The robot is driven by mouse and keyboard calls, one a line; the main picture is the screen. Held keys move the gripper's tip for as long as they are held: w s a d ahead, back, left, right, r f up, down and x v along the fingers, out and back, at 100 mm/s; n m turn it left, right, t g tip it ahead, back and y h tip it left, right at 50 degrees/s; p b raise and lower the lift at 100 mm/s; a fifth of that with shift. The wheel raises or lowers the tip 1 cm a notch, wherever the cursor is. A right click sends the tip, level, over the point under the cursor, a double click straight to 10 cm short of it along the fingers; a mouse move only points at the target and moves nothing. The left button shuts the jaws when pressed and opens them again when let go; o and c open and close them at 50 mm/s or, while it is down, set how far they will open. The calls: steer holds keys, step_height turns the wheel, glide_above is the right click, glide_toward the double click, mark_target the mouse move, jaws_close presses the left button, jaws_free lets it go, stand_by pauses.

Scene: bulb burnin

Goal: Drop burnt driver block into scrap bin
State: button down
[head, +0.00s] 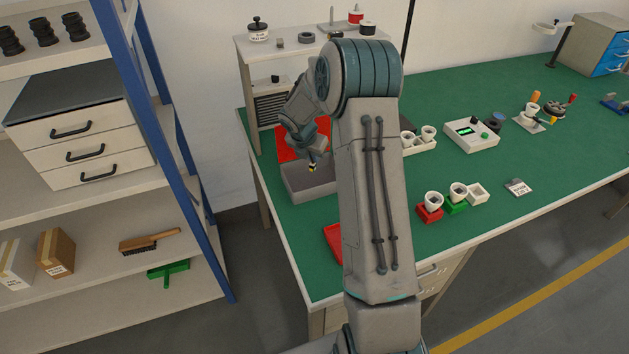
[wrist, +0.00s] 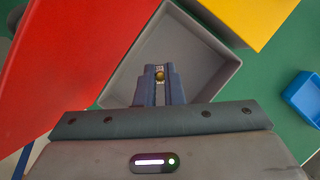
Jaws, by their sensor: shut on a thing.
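My gripper (head: 312,163) is above the grey open bin (head: 317,190) on the green bench. It is shut on a small dark block with a yellow mark, the driver block (head: 312,169). In the wrist view the block (wrist: 160,75) shows as a small brass-coloured round end between the fingertips (wrist: 160,83). Below it the grey bin (wrist: 215,88) looks empty where I can see its floor. The block is over the bin's inside; its exact height above the floor is hard to tell. My arm hides part of the bench.
A red mat (head: 290,146) lies behind the bin and a red tray (head: 333,240) in front. A blue bin (wrist: 303,97) shows in the wrist view. A shelf rack (head: 180,150) stands left.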

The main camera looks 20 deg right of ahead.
steer(key=c, duration=1.5)
jaws_free()
steer(key=shift+r, duration=0.15)
steer(key=v, duration=1.3)
steer(key=shift+s+a+r+b, duration=0.1)
steer(key=shift+r+b, duration=0.15)
steer(key=shift+b, duration=0.15)
steer(key=s+a+r+m+y, duration=0.1)
steer(key=s+a+m, duration=0.2)
steer(key=s+m, duration=0.5)
steer(key=s+a+r+m+y, duration=0.1)
steer(key=s+a+r+m, duration=0.1)
steer(key=s+m, duration=0.7)
steer(key=s+a+r+m+y, duration=0.1)
steer(key=s+a+r+m, duration=0.1)
steer(key=s+m, duration=0.7)
steer(key=shift+s+a+r, duration=0.1)
steer(key=shift+s+a, duration=0.2)
steer(key=shift+s, duration=0.7)
steer(key=shift+s+a+r, duration=0.1)
steer(key=shift+s+a, duration=0.2)
steer(key=shift+s, duration=0.75)
steer(key=shift+s+a+r, duration=0.1)
steer(key=shift+s+a, duration=0.2)
steer(key=shift+s, duration=0.7)
